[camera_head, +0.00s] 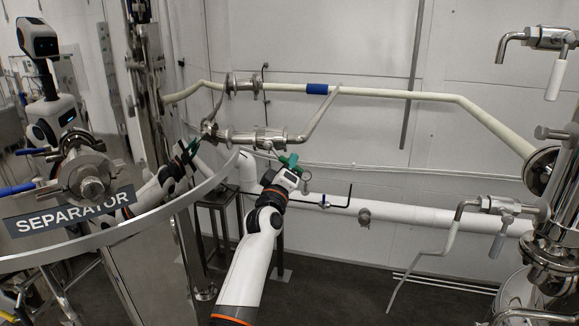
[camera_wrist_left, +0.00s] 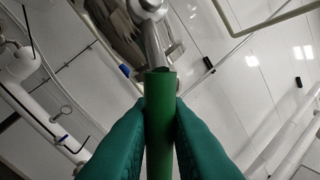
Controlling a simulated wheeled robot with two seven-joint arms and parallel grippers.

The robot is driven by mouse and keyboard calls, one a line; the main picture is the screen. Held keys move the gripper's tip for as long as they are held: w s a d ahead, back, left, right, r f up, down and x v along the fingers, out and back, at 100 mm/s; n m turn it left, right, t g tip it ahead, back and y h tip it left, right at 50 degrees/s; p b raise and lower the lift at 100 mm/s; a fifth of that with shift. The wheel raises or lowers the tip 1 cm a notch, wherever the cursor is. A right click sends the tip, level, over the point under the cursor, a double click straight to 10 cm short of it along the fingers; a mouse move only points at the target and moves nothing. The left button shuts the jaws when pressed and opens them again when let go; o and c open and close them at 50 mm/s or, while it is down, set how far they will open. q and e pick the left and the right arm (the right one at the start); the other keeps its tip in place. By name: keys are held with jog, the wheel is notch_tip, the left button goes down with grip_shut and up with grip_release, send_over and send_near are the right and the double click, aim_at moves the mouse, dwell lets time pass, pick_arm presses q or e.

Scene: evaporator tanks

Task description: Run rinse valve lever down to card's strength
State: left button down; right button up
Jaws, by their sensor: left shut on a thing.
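The rinse valve (camera_head: 257,137) is a steel body on the pipework in front of the back wall in the head view. My left gripper (camera_head: 288,163) is just below and right of it. In the left wrist view, the lever's green handle (camera_wrist_left: 160,115) stands between the teal fingers of my left gripper (camera_wrist_left: 160,132), which are shut on it from both sides. A steel stem runs from the handle towards a round metal fitting. The lever's exact angle is hard to tell in the head view. My right gripper is out of view. No card is readable.
A polished tank with a SEPARATOR sign (camera_head: 74,211) fills the left and mirrors parts of me. A pale pipe with a blue band (camera_head: 317,89) runs above the valve. A white pipe (camera_head: 400,215) runs below. More valves stand at right. The floor between is open.

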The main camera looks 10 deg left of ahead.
pick_arm(q)
jog(key=shift+r, duration=0.1)
jog(key=c, duration=1.5)
grip_release()
jog(key=shift+o, duration=0.2)
jog(key=shift+s+f, duration=0.25)
jog(key=shift+s, duration=0.05)
jog(key=d+b+v, duration=0.1)
jog(key=b+v, duration=0.1)
jog(key=v, duration=0.9)
jog(key=shift+s+a+b, duration=0.15)
jog(key=shift+a+b, duration=0.2)
jog(key=shift+a, duration=0.15)
